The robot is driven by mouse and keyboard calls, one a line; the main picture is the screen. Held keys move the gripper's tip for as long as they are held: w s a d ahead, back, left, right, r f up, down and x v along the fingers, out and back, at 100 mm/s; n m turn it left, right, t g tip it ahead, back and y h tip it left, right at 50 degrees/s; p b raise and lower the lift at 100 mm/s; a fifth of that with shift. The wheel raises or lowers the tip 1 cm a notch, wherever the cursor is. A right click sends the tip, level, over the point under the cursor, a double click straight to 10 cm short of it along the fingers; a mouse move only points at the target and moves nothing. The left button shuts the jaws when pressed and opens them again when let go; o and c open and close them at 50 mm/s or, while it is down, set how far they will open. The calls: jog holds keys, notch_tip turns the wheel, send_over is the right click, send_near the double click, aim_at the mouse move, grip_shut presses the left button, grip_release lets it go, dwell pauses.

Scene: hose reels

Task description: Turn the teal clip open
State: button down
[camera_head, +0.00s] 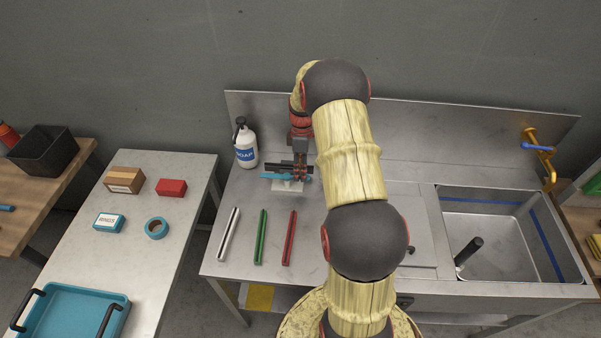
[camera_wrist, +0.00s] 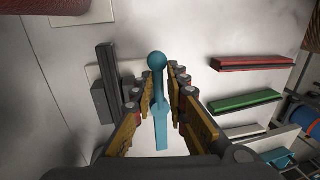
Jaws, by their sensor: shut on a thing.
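The teal clip (camera_wrist: 157,62) is a slim bar with a round knob at one end, seen in the wrist view. In the head view the teal clip (camera_head: 272,176) shows as a short strip above a white base plate (camera_head: 288,186) on the steel counter. My gripper (camera_wrist: 163,85) has one finger on each side of the teal bar and is shut on it. A dark bar (camera_wrist: 107,75) lies beside it to the left in the wrist view. In the head view my gripper (camera_head: 292,170) points down over the clip, and its fingertips partly hide it.
White (camera_head: 229,234), green (camera_head: 261,237) and red (camera_head: 289,238) bars lie in front on the steel counter. A soap bottle (camera_head: 245,144) stands close to the left. A sink (camera_head: 490,247) is at the right. A side table (camera_head: 150,260) stands at the left.

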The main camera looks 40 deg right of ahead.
jog(key=shift+w+d+r, duration=0.1)
jog(key=shift+w, duration=0.05)
jog(key=c, duration=1.9)
grip_release()
jog(key=shift+d, duration=0.1)
jog(key=v, duration=1.1)
jog(key=shift+r, duration=0.4)
